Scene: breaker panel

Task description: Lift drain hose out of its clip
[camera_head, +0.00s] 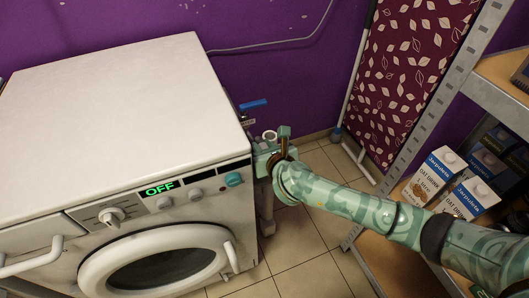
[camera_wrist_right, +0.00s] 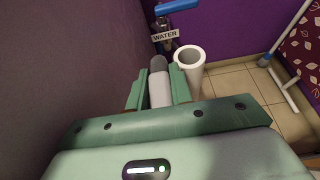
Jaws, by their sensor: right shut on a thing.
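My right gripper (camera_head: 275,148) is beside the right side of the washing machine (camera_head: 125,85), near its top front corner. In the right wrist view, its two green fingers (camera_wrist_right: 158,75) are shut on a pale grey hose with a darker rounded end, which I take as the drain hose (camera_wrist_right: 159,88). The hose stands between the fingers; its lower part is hidden by the gripper. The clip cannot be made out. A white open-ended pipe (camera_wrist_right: 189,57) stands just right of the fingers; its round mouth also shows in the head view (camera_head: 269,135). My left gripper is out of view.
A blue valve handle (camera_head: 253,104) with a WATER label (camera_wrist_right: 165,36) is on the wall behind. A metal shelf (camera_head: 432,95) with oat drink cartons (camera_head: 434,174) stands at the right. Bare tiled floor (camera_head: 303,240) lies between the machine and the shelf.

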